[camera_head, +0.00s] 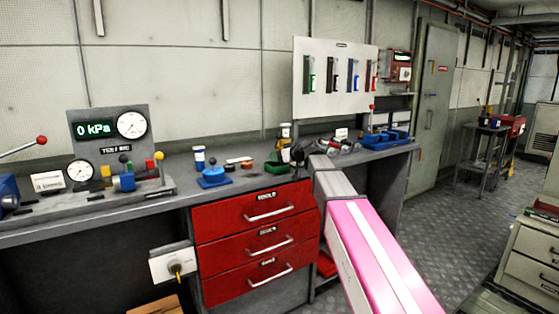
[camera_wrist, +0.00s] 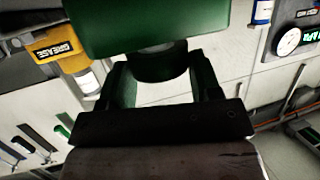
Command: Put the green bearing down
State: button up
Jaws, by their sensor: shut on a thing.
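The green bearing (camera_wrist: 150,25) fills the top middle of the wrist view, with a darker round part below its block-like body. My gripper (camera_wrist: 158,78) is shut on it, with a finger on each side of the round part. In the head view, my gripper (camera_head: 297,156) is small and dark over the bench, partly hidden by my arm. A green piece (camera_head: 277,168) shows just left of it, at the bench's front edge above the red drawers. I cannot tell whether its underside touches the bench.
The grey bench (camera_head: 170,206) also holds a blue-based part (camera_head: 213,176), a white-and-blue can (camera_head: 199,159), a grease container (camera_wrist: 60,50) and a test rig (camera_head: 110,140) at left. Blue trays (camera_head: 385,139) stand to the right. Bare bench top is limited around the gripper.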

jog(key=shift+f, duration=0.7)
jog(key=shift+f, duration=0.4)
jog(key=shift+s+f, duration=0.1)
jog(key=shift+f, duration=0.15)
